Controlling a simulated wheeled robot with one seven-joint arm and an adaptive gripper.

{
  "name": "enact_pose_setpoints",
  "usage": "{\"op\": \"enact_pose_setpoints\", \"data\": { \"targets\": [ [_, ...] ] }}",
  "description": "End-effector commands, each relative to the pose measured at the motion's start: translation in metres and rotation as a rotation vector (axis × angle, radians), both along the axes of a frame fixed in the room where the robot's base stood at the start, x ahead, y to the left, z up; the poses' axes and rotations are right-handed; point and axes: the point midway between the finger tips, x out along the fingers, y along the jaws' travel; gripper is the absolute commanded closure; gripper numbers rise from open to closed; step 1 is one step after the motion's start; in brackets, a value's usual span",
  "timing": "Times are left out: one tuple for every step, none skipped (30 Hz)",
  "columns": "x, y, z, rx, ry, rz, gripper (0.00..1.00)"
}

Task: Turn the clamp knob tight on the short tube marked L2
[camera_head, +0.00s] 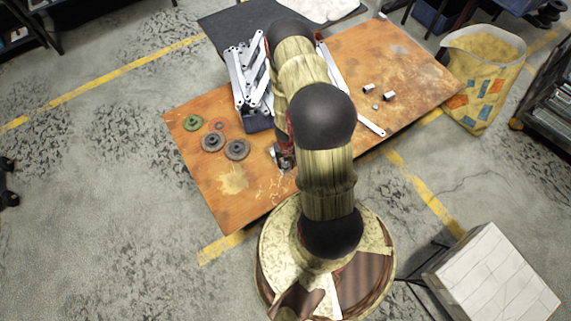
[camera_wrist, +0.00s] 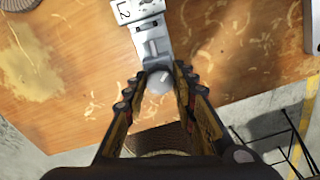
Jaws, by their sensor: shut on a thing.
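The short tube marked L2 (camera_wrist: 137,12) shows at the top of the wrist view, a pale metal piece with dark lettering. A bracket-like clamp part (camera_wrist: 150,42) runs down from it. At its lower end is a rounded grey clamp knob (camera_wrist: 160,82). My gripper (camera_wrist: 160,76) has its two fingers on either side of the knob and is shut on it. In the head view my arm hides most of this spot; a small part of the clamp (camera_head: 284,158) shows beside my arm at the table's near side.
The rusty-brown table (camera_head: 260,195) holds grey discs (camera_head: 237,149), a green ring (camera_head: 193,122), and a bin with galvanized brackets (camera_head: 250,75). Small metal pieces (camera_head: 389,96) and a long bar (camera_head: 370,126) lie on the right. A yellow bag (camera_head: 482,75) stands beyond the right edge.

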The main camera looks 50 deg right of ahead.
Motion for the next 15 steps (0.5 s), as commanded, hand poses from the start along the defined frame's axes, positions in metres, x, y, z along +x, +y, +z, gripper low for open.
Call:
{"op": "enact_pose_setpoints", "data": {
  "targets": [
    [0.0001, -0.0003, 0.0002, -0.001, -0.001, -0.080, 0.99],
    [0.0001, -0.0003, 0.0002, -0.001, -0.001, -0.132, 0.99],
    [0.0001, -0.0003, 0.0002, -0.001, -0.001, -0.202, 0.99],
    [0.0001, -0.0003, 0.0002, -0.001, -0.001, -0.253, 0.99],
    [0.0001, -0.0003, 0.0002, -0.001, -0.001, -0.305, 0.99],
    [0.0001, -0.0003, 0.0002, -0.001, -0.001, -0.375, 0.99],
    [0.0001, -0.0003, 0.0002, -0.001, -0.001, -0.426, 0.99],
    [0.0001, -0.0003, 0.0002, -0.001, -0.001, -0.477, 0.99],
    [0.0001, -0.0003, 0.0002, -0.001, -0.001, -0.539, 0.99],
    [0.0001, -0.0003, 0.0002, -0.001, -0.001, -0.579, 0.99],
    [0.0002, -0.0004, 0.0002, -0.001, -0.001, -0.614, 0.99],
    [0.0002, -0.0004, 0.0001, -0.001, -0.001, -0.651, 0.99],
    [0.0002, -0.0004, 0.0001, -0.001, -0.001, -0.673, 0.99],
    [0.0002, -0.0004, 0.0001, -0.001, -0.001, -0.687, 0.99],
    [0.0002, -0.0004, 0.0001, -0.001, -0.001, -0.698, 0.99]
  ]
}}
